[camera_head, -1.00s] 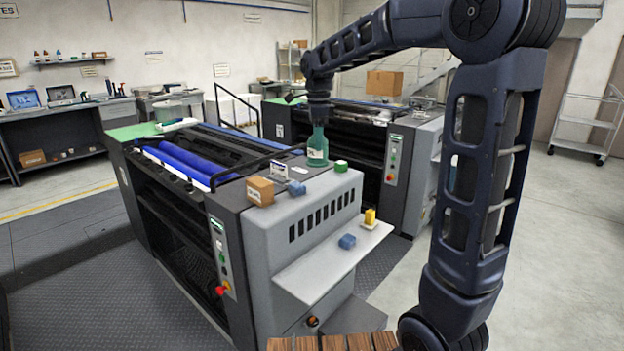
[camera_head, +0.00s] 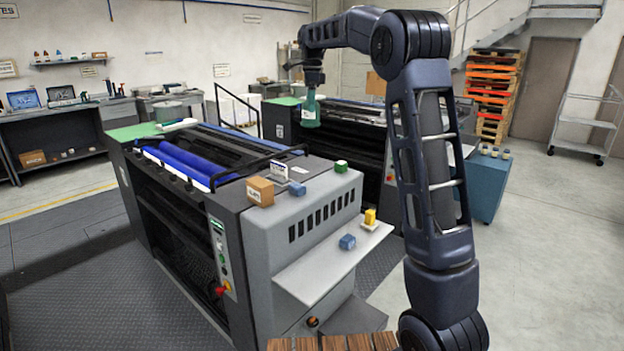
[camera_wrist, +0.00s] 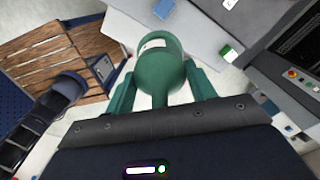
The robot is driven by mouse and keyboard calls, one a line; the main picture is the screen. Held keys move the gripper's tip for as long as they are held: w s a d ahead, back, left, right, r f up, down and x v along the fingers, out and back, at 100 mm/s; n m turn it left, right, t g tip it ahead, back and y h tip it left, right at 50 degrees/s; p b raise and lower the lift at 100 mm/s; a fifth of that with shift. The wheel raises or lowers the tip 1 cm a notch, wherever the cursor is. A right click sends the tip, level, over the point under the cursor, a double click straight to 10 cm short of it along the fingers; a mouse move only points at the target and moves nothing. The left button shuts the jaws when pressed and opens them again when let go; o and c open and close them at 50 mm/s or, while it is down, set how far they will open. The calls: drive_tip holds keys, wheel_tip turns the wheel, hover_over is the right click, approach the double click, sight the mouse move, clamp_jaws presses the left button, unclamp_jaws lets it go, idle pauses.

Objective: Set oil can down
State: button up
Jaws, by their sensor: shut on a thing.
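The oil can (camera_head: 311,113) is a green bottle-shaped can with a pale label. My gripper (camera_head: 313,84) is shut on its narrow upper part and holds it upright in the air, above and behind the near printing press in the head view. In the wrist view the can (camera_wrist: 160,62) hangs between the two green fingers of my gripper (camera_wrist: 163,90). The can's neck is partly hidden by the gripper.
The near press (camera_head: 250,225) has a grey top carrying a cardboard box (camera_head: 260,191), a blue block (camera_head: 296,188) and a green block (camera_head: 341,166). Its lower shelf (camera_head: 325,270) holds a blue block (camera_head: 347,242) and a yellow item (camera_head: 370,217). A second press (camera_head: 345,125) stands behind.

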drive_tip(key=shift+w+d+f, duration=0.75)
drive_tip(key=shift+w+f, duration=0.9)
drive_tip(key=shift+w, duration=7.4)
wheel_tip(320, 180, down, 25)
drive_tip(key=shift+f, duration=0.1)
drive_tip(key=o, duration=1.6)
drive_tip(key=shift+o, duration=0.2)
